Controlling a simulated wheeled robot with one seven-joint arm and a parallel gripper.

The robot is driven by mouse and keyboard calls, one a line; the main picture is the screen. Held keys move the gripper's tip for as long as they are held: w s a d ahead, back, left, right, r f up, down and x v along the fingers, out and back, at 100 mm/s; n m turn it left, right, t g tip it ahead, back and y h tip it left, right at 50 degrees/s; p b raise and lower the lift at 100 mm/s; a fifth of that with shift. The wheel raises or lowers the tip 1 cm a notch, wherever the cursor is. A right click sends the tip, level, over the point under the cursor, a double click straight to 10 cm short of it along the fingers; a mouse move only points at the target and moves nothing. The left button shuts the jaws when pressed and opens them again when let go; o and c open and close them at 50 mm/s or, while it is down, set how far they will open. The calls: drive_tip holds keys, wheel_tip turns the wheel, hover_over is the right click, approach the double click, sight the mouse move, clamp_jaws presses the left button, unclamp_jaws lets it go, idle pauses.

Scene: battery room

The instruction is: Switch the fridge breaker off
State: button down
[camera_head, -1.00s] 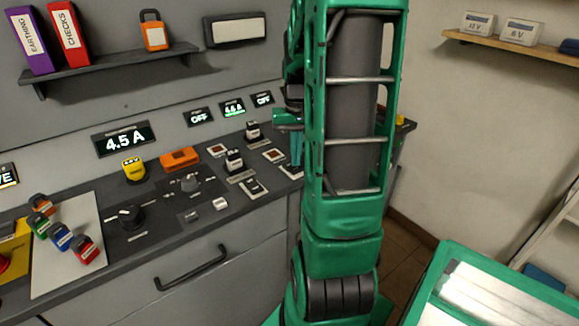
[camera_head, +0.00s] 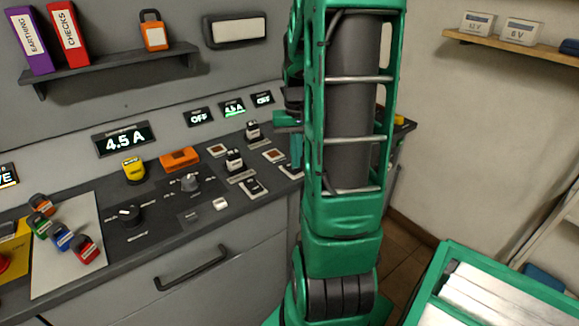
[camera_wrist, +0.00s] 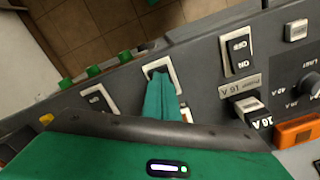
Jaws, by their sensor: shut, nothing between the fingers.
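Several black rocker breakers in pale frames sit on the grey bench top. In the wrist view, one rocker marked ON and OFF (camera_wrist: 238,55) is at upper right, and another (camera_wrist: 98,100) is at left. Between them is a middle rocker (camera_wrist: 152,68), partly covered by my gripper (camera_wrist: 160,76). I cannot read which breaker is the fridge's. My gripper is shut and empty, its teal fingertips over or against the middle rocker; contact is unclear. In the head view my gripper (camera_head: 297,158) is partly hidden by my arm, beside a rocker (camera_head: 292,171). Another rocker (camera_head: 254,187) stands left of it.
Black-and-white plug-like blocks (camera_head: 235,161) and an orange block (camera_head: 179,158) stand on the bench. Wall displays read OFF (camera_head: 199,116), a lit green value (camera_head: 232,108) and 4.5 A (camera_head: 123,139). A green-rimmed tray (camera_head: 447,258) is at lower right.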

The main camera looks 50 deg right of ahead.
drive_tip(key=shift+f, duration=0.4)
drive_tip(key=shift+r, duration=3.5)
drive_tip(key=s+a+n, duration=0.2)
drive_tip(key=s+a, duration=1.1)
drive_tip(key=a, duration=0.3)
drive_tip(key=shift+s+a+f, duration=0.3)
drive_tip(key=shift+s+f, duration=0.1)
drive_tip(key=shift+f, duration=0.05)
